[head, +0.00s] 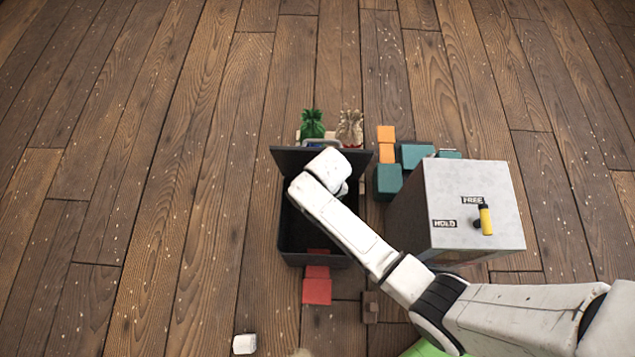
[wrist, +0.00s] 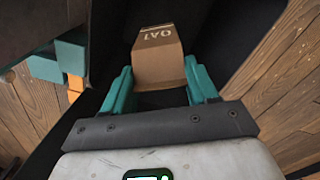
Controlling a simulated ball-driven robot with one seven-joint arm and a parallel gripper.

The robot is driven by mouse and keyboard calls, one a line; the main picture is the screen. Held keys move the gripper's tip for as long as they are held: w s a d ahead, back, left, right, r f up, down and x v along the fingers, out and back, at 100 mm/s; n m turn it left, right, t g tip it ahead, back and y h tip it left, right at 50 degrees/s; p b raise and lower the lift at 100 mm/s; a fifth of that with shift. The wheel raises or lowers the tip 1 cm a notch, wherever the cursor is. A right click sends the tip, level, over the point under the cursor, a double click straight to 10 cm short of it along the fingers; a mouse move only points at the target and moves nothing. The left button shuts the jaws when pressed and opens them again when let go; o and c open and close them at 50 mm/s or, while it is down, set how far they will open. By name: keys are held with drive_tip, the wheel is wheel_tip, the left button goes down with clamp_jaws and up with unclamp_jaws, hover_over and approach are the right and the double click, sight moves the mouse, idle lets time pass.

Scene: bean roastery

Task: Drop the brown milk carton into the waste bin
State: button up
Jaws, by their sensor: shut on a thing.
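The brown milk carton (wrist: 158,62), with white lettering on one face, is between the teal fingers of my gripper (wrist: 158,78) in the wrist view. The fingers are shut on its sides. The dark waste bin (head: 296,256) stands on the floor in the head view with its lid panel (head: 288,158) raised at the back. My white arm reaches over the bin and hides the carton and most of the gripper there. In the wrist view dark bin walls surround the carton; I cannot tell how deep it is.
A grey box (head: 465,185) with a yellow lever (head: 486,220) and FREE and HOLD labels stands right of the bin. Red blocks (head: 317,290) lie in front. Left floor is clear.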

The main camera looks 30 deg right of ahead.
drive_tip(key=o, duration=1.4)
wheel_tip(320, 180, up, 11)
drive_tip(key=p, duration=0.4)
drive_tip(key=shift+f, duration=0.1)
drive_tip(key=s+d+r+t, duration=0.1)
drive_tip(key=s+d+r, duration=0.35)
drive_tip(key=s, duration=0.35)
drive_tip(key=s+d+r, duration=0.3)
drive_tip(key=s+r, duration=0.2)
drive_tip(key=s, duration=0.3)
drive_tip(key=shift+n, duration=0.4)
drive_tip(key=r+p, duration=0.4)
drive_tip(key=r, duration=0.1)
drive_tip(key=r+p, duration=0.4)
drive_tip(key=p, duration=0.1)
drive_tip(key=r+p, duration=0.5)
drive_tip(key=shift+s+d+r, duration=0.15)
drive_tip(key=shift+s+r, duration=0.1)
drive_tip(key=shift+r, duration=0.05)
